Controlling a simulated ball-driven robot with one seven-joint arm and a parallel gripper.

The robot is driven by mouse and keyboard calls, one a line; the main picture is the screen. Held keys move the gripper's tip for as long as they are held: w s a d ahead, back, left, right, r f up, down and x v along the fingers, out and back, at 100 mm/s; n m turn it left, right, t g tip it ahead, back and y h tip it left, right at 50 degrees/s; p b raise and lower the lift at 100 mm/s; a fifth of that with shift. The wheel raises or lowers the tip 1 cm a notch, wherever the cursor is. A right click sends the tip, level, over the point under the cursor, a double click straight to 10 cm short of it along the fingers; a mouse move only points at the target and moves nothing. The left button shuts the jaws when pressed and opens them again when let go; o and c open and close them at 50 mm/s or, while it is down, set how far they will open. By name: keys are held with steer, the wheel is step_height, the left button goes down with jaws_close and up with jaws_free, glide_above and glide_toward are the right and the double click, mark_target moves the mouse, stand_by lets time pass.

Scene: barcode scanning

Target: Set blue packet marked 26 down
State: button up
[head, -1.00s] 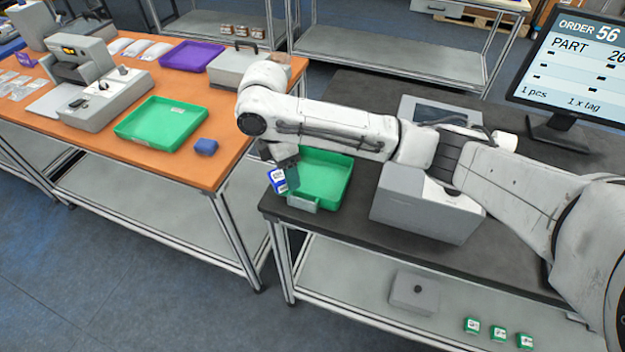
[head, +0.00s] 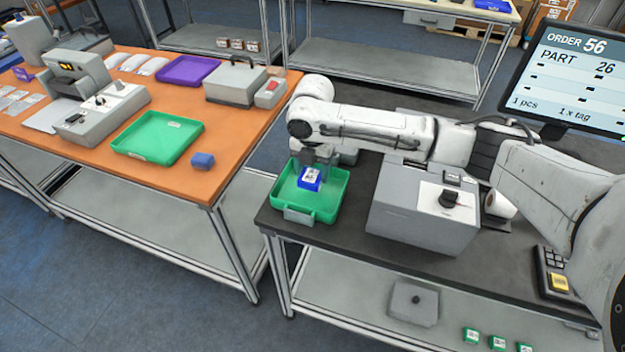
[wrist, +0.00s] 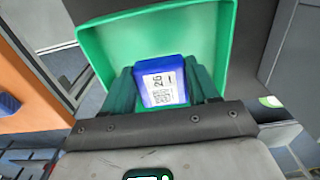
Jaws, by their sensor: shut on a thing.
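The blue packet (head: 310,178) has a white label; in the wrist view the packet (wrist: 162,82) shows the number 26 and a printed code. My gripper (head: 312,170) is shut on it, with one dark green finger on each side of the packet in the wrist view (wrist: 165,92). The packet is over the green tray (head: 328,212) on the dark bench, inside its outline in both views. I cannot tell whether the packet touches the tray floor. The tray's far wall (wrist: 150,30) fills the upper wrist view.
A grey label printer (head: 410,225) stands right of the tray. The screen (head: 575,75) reads order 56, part 26. A gap separates the two tables.

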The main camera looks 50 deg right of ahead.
mark_target(313, 181)
steer(key=shift+f+p, duration=0.3)
steer(key=shift+f, duration=1.75)
steer(key=shift+f, duration=0.15)
steer(key=o, duration=1.2)
steer(key=shift+c, duration=0.2)
